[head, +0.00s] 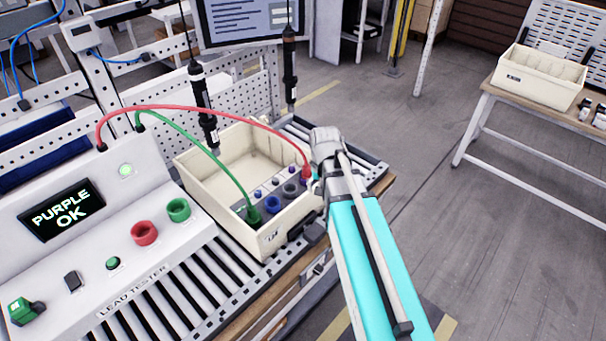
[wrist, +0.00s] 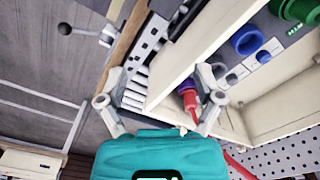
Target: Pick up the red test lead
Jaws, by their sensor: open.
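The red test lead (head: 205,108) arches from the lead tester (head: 110,225) to the far right corner of the cream bin (head: 215,158). Its red plug (head: 305,172) stands at a purple socket there. In the wrist view the red plug (wrist: 190,99) sits on the purple socket (wrist: 187,86). My gripper (wrist: 160,78) is open; the plug appears between its fingers, close to the right one. In the head view my gripper (head: 315,186) is beside the plug at the bin's right wall, partly hidden by my arm.
A green lead (head: 205,148) ends in a green plug (head: 253,214) in the bin's near corner. Blue and grey sockets stand between. The tester display (head: 62,210) reads "PURPLE OK". A roller conveyor (head: 215,265) carries the bin.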

